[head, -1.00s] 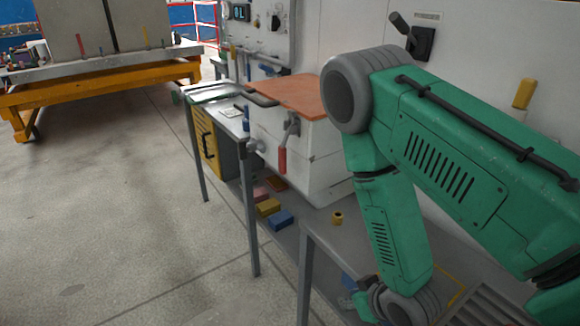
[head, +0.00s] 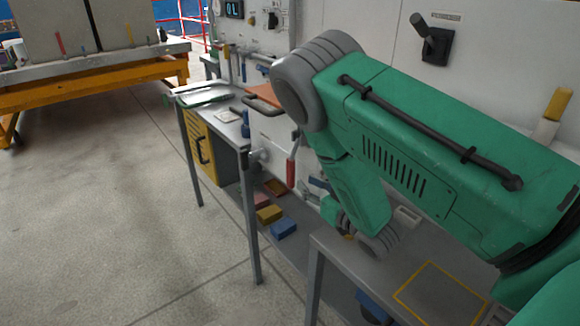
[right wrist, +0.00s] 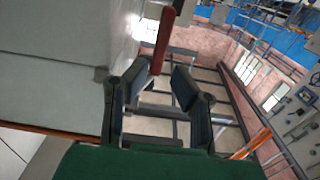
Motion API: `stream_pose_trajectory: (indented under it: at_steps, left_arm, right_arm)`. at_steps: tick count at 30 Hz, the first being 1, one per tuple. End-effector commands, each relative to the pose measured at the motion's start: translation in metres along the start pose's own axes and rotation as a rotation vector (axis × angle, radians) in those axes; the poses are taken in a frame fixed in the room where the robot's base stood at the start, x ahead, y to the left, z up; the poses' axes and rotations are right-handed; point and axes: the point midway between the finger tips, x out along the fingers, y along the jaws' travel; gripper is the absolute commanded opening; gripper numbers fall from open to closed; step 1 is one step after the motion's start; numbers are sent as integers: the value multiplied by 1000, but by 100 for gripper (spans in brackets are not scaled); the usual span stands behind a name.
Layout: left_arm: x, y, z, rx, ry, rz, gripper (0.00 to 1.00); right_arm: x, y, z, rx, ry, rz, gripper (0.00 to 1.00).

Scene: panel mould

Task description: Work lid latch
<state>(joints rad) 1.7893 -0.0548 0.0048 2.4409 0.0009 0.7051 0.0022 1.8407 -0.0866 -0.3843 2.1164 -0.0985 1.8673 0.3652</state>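The white box (head: 272,128) has an orange-brown lid (head: 264,95), partly hidden behind my right arm. On its front hangs the latch lever with a red handle (head: 291,171), pointing down. In the right wrist view the red handle (right wrist: 164,38) shows just at the tips of my right gripper (right wrist: 168,66). The two dark fingers are apart with nothing held between them. Whether a fingertip touches the handle I cannot tell. In the head view my forearm mostly hides the right gripper. My left gripper is out of view.
A grey bench (head: 385,262) with a yellow-outlined square lies below my right arm. Yellow, blue and red blocks (head: 270,214) sit on a low shelf. A yellow cabinet (head: 200,148) stands at the left under a worktable. The floor at left is clear.

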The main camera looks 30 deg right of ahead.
Motion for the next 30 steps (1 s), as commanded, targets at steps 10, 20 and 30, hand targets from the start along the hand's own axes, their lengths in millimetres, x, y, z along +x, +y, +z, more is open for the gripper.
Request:
stream_pose_trajectory:
  at_steps: [10,20,30]
  left_arm:
    - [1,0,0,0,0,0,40]
    - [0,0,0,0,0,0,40]
    - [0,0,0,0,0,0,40]
  right_arm:
    - [62,0,1,-1,1,-1,22]
    - [75,0,1,0,-1,1,22]
    - [75,1,1,0,-2,1,0]
